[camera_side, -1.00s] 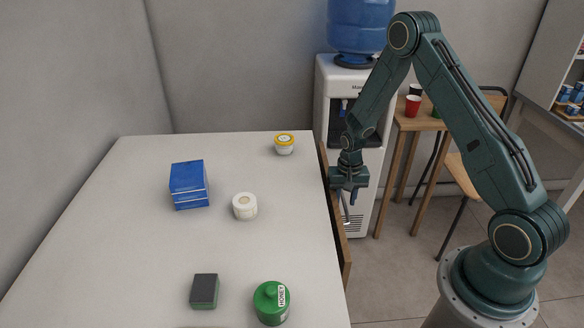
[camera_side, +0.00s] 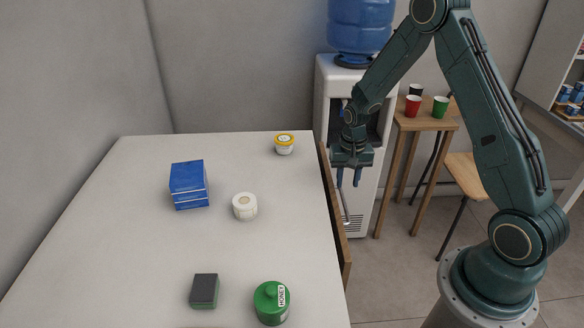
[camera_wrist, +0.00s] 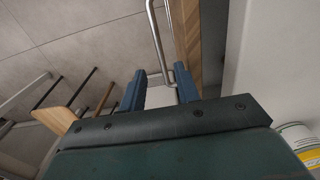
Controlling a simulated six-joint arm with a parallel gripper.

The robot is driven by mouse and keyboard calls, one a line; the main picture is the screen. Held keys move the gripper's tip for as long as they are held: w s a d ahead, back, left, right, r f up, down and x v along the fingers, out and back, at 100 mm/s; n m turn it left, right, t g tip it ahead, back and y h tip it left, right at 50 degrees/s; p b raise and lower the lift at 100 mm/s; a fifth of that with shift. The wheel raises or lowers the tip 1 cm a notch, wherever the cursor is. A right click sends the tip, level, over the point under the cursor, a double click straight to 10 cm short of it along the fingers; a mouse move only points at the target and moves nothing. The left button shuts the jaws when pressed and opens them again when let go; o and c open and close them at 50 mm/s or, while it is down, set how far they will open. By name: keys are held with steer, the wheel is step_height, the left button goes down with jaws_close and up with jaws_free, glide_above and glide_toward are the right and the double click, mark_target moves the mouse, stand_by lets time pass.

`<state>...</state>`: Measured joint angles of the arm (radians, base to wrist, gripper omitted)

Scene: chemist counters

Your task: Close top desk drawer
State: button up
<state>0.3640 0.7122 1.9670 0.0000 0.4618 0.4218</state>
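The top desk drawer has a wooden front (camera_side: 335,222) along the right edge of the white desk (camera_side: 130,235). It stands slightly out, with a dark gap between it and the desktop in the wrist view, where the front (camera_wrist: 187,38) also shows. A metal bar handle (camera_side: 346,214) is on its outer face. My gripper (camera_side: 348,183) points down just outside the drawer front, near the far end of the handle. Its two blue fingers are apart and empty. In the wrist view the handle (camera_wrist: 156,35) appears between the fingertips; I cannot tell whether they touch.
A water cooler (camera_side: 330,75) stands behind my gripper.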

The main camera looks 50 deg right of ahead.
step_height(320, 180, up, 6)
steer(key=shift+r, duration=0.25)
steer(key=c, duration=0.5)
steer(key=shift+w+d+f, duration=0.15)
steer(key=shift+d+f, duration=0.05)
jaws_close()
steer(key=w+d+f+m+t+y, duration=0.1)
steer(key=d+f+m+t+y, duration=0.2)
steer(key=d+f+m, duration=0.3)
steer(key=w+d+f+m+t+y, duration=0.2)
steer(key=d+f+m, duration=0.4)
steer(key=d+m, duration=0.6)
steer(key=shift+w+d+f+t+y, duration=0.15)
steer(key=shift+w+f+t+y, duration=0.05)
steer(key=shift+t+y, duration=0.5)
